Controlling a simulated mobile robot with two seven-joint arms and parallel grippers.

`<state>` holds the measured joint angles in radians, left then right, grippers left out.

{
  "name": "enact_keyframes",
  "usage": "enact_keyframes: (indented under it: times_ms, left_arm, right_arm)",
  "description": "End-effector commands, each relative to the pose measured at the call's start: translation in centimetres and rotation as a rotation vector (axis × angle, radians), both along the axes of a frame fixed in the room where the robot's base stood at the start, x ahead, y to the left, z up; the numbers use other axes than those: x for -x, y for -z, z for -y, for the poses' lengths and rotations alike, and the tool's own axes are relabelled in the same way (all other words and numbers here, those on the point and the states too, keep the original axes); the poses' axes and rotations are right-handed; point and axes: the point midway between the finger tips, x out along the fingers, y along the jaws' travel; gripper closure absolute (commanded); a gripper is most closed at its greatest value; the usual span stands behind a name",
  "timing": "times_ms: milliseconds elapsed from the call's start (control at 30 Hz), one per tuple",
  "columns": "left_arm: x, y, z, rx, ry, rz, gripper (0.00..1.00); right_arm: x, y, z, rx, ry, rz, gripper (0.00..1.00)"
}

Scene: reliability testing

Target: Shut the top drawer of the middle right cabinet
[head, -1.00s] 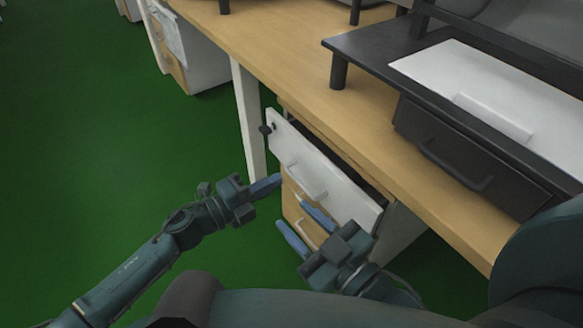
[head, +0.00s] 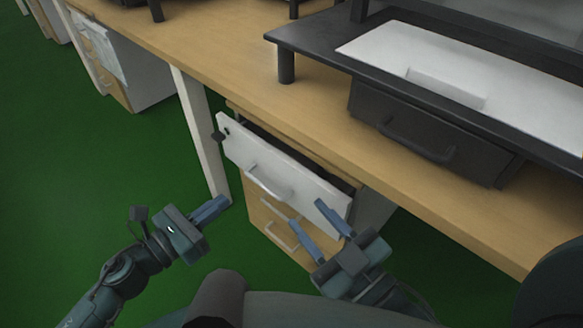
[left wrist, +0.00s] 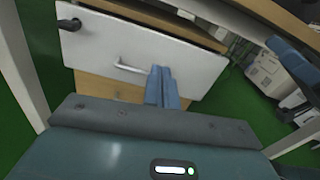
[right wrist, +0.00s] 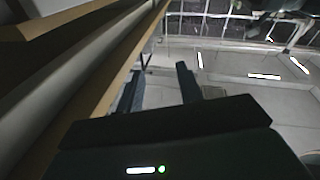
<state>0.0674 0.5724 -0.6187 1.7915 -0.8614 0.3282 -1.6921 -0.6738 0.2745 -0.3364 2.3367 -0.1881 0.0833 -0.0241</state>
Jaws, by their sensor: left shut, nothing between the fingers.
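The top drawer (head: 310,192) of the cabinet under the desk has a white front with a light bar handle, and it stands partly open. A dark gap shows behind the front. In the left wrist view the white front (left wrist: 180,58) fills the upper middle. My left gripper (head: 224,202) is shut and empty, left of the drawer front in the head view; its closed fingers show in front of the drawer in the left wrist view (left wrist: 161,72). My right gripper (head: 307,214) has its fingers apart, empty, near the right lower part of the front; whether it touches is unclear.
Wooden lower drawers (head: 282,232) sit beneath, looking shut. A pale desk leg (head: 203,140) stands left of the cabinet, with the wooden desktop (head: 235,75) above. A black riser (head: 310,35) and a dark drawer unit (head: 425,135) are on it. Green floor (head: 90,190) is open at left.

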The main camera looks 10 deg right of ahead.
Motion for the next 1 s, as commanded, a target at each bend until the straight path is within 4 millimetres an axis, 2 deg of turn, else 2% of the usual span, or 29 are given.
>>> enact_keyframes:
  times_ms: [133, 267, 700, 833, 1000]
  left_arm:
    - [0.0, -0.1, -0.5, -0.058, -0.018, 0.079, 1.00]
    - [-0.8, -0.2, 0.5, -0.059, -0.017, 0.085, 1.00]
    - [-6.0, -0.1, 7.8, -0.058, -0.016, 0.082, 1.00]
    - [-7.1, -0.1, 9.4, -0.057, -0.015, 0.081, 1.00]
    - [-7.9, 0.0, 10.5, -0.058, -0.017, 0.080, 1.00]
  right_arm:
    - [0.1, 0.0, -0.1, -0.001, -0.005, 0.012, 0.64]
    - [0.1, -0.1, -0.1, -0.002, -0.005, 0.013, 0.64]
    - [0.0, 0.4, -0.1, -0.011, -0.006, 0.004, 0.64]
    - [0.0, 0.3, -0.1, -0.023, -0.008, 0.006, 0.64]
    - [-0.1, -0.1, -0.2, -0.030, -0.012, 0.017, 0.64]
